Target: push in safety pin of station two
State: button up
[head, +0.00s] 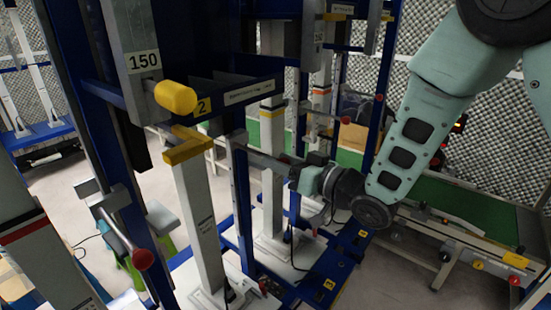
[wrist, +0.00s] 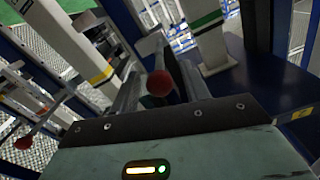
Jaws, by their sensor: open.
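In the wrist view a red ball knob (wrist: 160,83), seemingly the safety pin's end, shows between the fingers of my gripper (wrist: 158,78). The fingers stand apart on either side of it; I cannot tell whether they touch it. In the head view my gripper (head: 268,162) reaches left toward the frame, beside a white post (head: 272,150).
Another red knob (head: 143,260) is on a lever at the lower left; one more (head: 345,120) is further back. A yellow-capped post (head: 195,200) stands left of my gripper. Blue uprights crowd the space. A green conveyor (head: 450,205) lies right, with bare floor before it.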

aim_at(252, 150)
grip_shut()
jog(key=b+x, duration=0.2)
jog(key=x, duration=0.6)
jog(key=shift+f, duration=0.1)
jog(key=shift+w+a, duration=0.25)
jog(key=shift+a, duration=0.05)
grip_release()
jog(key=shift+w+a, duration=0.1)
